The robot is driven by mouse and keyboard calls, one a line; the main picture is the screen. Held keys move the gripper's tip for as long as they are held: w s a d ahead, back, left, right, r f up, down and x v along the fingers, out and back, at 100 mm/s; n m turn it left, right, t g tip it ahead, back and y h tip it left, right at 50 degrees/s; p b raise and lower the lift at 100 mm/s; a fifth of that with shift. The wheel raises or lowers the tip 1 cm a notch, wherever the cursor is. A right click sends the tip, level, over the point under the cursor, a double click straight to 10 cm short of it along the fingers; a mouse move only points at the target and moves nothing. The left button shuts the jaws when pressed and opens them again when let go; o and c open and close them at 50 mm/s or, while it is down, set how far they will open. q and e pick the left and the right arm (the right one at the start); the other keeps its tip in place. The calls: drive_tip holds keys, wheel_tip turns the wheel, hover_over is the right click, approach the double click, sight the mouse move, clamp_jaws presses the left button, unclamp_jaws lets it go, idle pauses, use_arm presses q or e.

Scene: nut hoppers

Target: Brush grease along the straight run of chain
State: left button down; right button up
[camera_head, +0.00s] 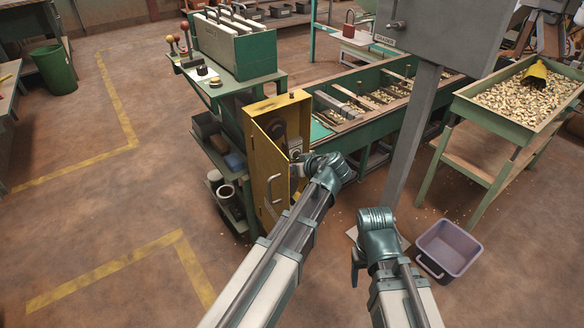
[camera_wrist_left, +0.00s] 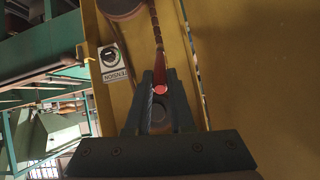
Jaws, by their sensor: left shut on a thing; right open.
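A yellow guard box (camera_head: 270,117) stands with its door open on the side of the green machine. Inside it a dark sprocket (camera_head: 278,130) shows in the head view. In the left wrist view a chain (camera_wrist_left: 156,28) runs straight down from beside the upper wheel (camera_wrist_left: 121,6) towards my fingers. My left gripper (camera_wrist_left: 160,88) is inside the box opening, shut on a slim red-ended tool, seemingly the brush (camera_wrist_left: 162,73). Its tip lies in line with the chain; whether they touch I cannot tell. My right gripper (camera_head: 357,268) is open and empty, low over the floor.
The open door (camera_head: 270,185) with its handle stands close to my left forearm. A grey post (camera_head: 412,135) rises between the guard box and the nut hopper (camera_head: 525,100). A grey bin (camera_head: 448,248) stands on the floor near my right arm.

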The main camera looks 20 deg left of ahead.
use_arm(q)
drive_tip(key=shift+f+b, duration=1.75)
drive_tip(key=shift+f, duration=0.1)
wheel_tip(320, 180, down, 4)
drive_tip(key=b, duration=0.3)
drive_tip(key=shift+r+b, duration=0.25)
drive_tip(key=shift+b, duration=0.05)
wheel_tip(320, 180, down, 4)
drive_tip(key=b, duration=0.3)
drive_tip(key=shift+r+b, duration=0.25)
drive_tip(key=shift+b, duration=0.05)
